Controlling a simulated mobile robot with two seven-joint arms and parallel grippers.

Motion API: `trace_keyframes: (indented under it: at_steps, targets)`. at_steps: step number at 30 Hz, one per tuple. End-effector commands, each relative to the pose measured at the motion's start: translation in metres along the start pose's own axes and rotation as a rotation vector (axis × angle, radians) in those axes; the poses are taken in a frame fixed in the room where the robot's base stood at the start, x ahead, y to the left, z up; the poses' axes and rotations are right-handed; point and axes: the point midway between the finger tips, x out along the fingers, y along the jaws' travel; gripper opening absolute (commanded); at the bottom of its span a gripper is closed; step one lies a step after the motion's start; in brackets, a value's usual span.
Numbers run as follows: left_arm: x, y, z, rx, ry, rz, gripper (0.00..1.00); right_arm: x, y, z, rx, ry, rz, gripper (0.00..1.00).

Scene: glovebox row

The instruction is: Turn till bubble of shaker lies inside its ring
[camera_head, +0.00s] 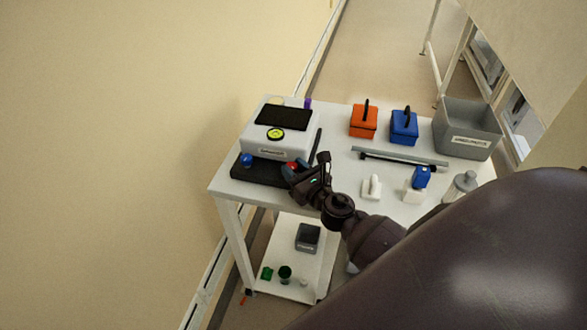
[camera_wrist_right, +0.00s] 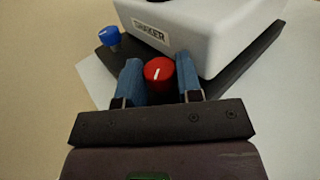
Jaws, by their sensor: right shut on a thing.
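The white shaker (camera_head: 281,143) stands on a dark base at the left of the table, with a black plate on top. Its round yellow-green bubble level (camera_head: 276,134) is in the head view; the bubble is too small to place against its ring. A red knob (camera_wrist_right: 158,71) with a white line is at the shaker's base, and a blue knob (camera_wrist_right: 109,36) is at the other corner; it also shows in the head view (camera_head: 246,159). My right gripper (camera_wrist_right: 160,80) has its blue fingers on both sides of the red knob, shut on it. My left gripper is not in view.
On the white table (camera_head: 336,148) stand an orange box (camera_head: 363,122), a blue box (camera_head: 404,128) and a grey bin (camera_head: 466,132). A grey bar (camera_head: 400,156) and small white items lie nearer. The lower shelf holds a dark container (camera_head: 308,237) and green items.

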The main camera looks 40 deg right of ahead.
Motion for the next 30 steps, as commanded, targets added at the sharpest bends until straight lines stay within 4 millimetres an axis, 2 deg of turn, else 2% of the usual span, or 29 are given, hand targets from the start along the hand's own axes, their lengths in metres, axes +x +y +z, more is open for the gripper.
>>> trace_keyframes:
  at_steps: [12,28,29,30]
  targets:
    - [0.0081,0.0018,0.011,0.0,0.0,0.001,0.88,0.0009,-0.0025,-0.0006,0.0,-0.002,0.188,0.09]
    - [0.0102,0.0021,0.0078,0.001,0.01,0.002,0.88,0.0011,-0.0026,0.001,0.0,-0.003,0.212,0.09]
    - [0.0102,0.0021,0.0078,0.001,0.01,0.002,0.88,0.0011,-0.0026,0.001,0.0,-0.003,0.212,0.34]
    - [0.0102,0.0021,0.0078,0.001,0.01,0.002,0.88,0.0011,-0.0026,0.001,0.0,-0.003,0.212,0.4]
